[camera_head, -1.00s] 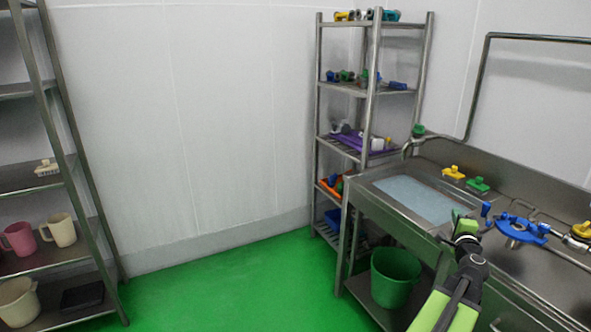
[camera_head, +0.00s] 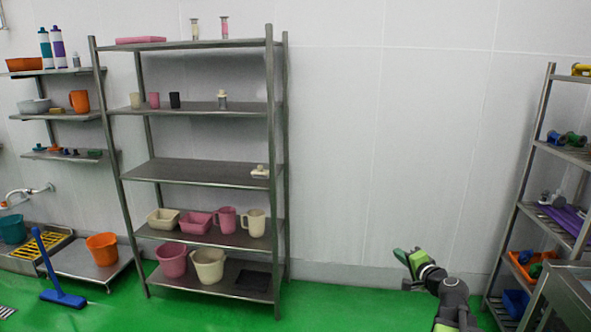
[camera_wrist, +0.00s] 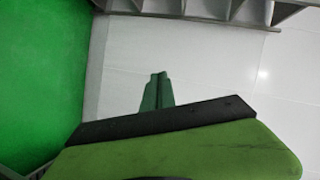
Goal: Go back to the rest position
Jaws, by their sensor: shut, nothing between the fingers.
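My gripper (camera_head: 401,256) shows at the lower right of the head view, at the end of my black and green arm. Its green fingers are shut with nothing between them. It is in open air in front of the white wall, between the tall shelf rack and the right-hand rack, touching nothing that I can see. In the wrist view the green fingertips (camera_wrist: 156,90) stick out past a dark edge, with pale wall behind them.
A tall steel rack (camera_head: 195,174) with jugs and tubs stands left of centre. Another rack (camera_head: 538,130) and a steel sink table (camera_head: 570,290) are at the right. A blue squeegee (camera_head: 55,275) is on the left floor. Green floor (camera_head: 340,300) is free between the racks.

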